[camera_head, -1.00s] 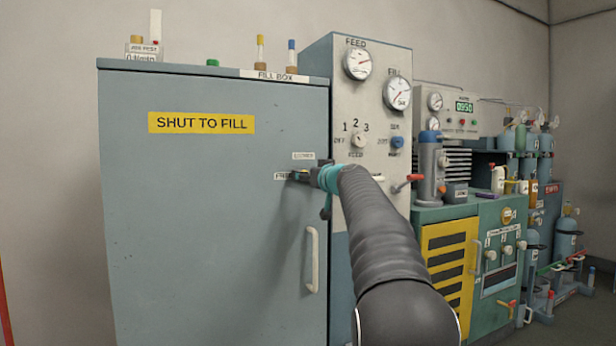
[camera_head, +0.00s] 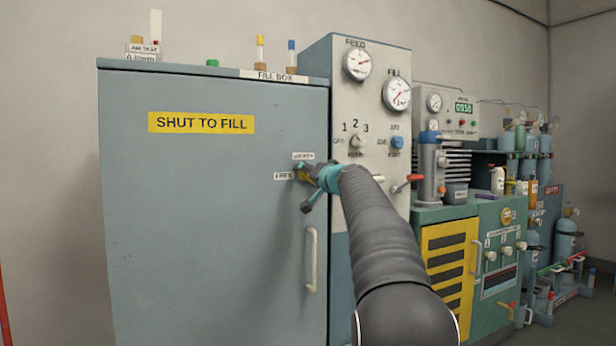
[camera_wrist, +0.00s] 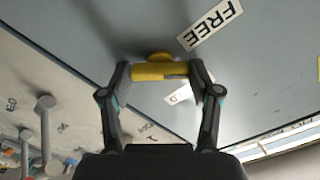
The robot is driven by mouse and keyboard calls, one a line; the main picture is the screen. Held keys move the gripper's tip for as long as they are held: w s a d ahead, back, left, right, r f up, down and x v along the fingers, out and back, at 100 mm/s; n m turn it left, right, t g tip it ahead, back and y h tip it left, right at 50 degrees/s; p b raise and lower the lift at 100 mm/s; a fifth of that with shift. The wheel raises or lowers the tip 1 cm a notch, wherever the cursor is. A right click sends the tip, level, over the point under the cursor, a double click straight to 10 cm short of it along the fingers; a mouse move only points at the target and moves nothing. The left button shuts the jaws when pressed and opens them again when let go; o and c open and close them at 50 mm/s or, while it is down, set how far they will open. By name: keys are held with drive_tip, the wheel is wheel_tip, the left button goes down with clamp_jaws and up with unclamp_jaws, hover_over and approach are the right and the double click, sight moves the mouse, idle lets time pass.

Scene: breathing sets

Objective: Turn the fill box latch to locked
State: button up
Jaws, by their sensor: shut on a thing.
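The fill box (camera_head: 190,210) is a large grey-blue cabinet with its door shut and a yellow "SHUT TO FILL" label. Its latch shows as a yellow bar on a round hub in the wrist view (camera_wrist: 160,71), held between both fingers of my gripper (camera_wrist: 163,76). The "FREE" label (camera_wrist: 211,24) lies beside the hub, and a second label is partly hidden behind the right finger. In the head view my gripper (camera_head: 305,174) is at the door's right edge, and the latch (camera_head: 303,175) is mostly covered by it. Its exact angle is hard to read there.
A white door handle (camera_head: 312,260) is below the latch. The gauge panel (camera_head: 365,100) with knobs and dials stands directly to the right. A green bench (camera_head: 470,240) with equipment is further right.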

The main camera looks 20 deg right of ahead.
drive_tip(key=shift+m, duration=0.5)
drive_tip(key=shift+r, duration=0.1)
drive_tip(key=o, duration=1.1)
drive_tip(key=shift+o, duration=0.2)
drive_tip(key=s, duration=1.2)
drive_tip(key=shift+d, duration=0.2)
